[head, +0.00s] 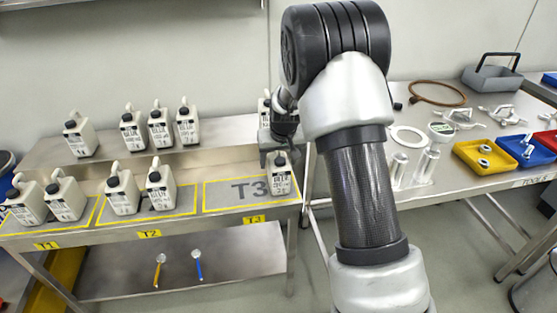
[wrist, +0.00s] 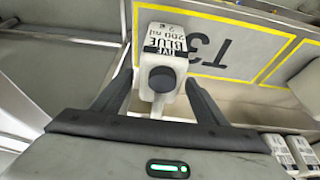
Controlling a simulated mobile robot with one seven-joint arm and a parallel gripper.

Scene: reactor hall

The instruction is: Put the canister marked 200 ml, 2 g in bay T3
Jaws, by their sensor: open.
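The canister marked 200 ml, 2 g (head: 281,180) is white with a black cap and a "BLUE DYE" label. In the head view it appears upright at the right end of bay T3 (head: 222,194), close to the yellow outline. My gripper (head: 278,153) is just above it. In the wrist view my gripper (wrist: 158,78) is open, with one finger on each side of the canister (wrist: 165,42). Visible gaps separate the fingers from its neck. Bay T3 also shows in the wrist view (wrist: 255,40). The canister's base is partly hidden, so its exact fit inside the outline is unclear.
Two canisters stand in bay T1 (head: 47,222) and two in bay T2 (head: 143,209). Several more stand on the raised rear shelf (head: 100,154), one partly behind my arm. The right table (head: 470,165) holds tools and trays. The left part of T3 is clear.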

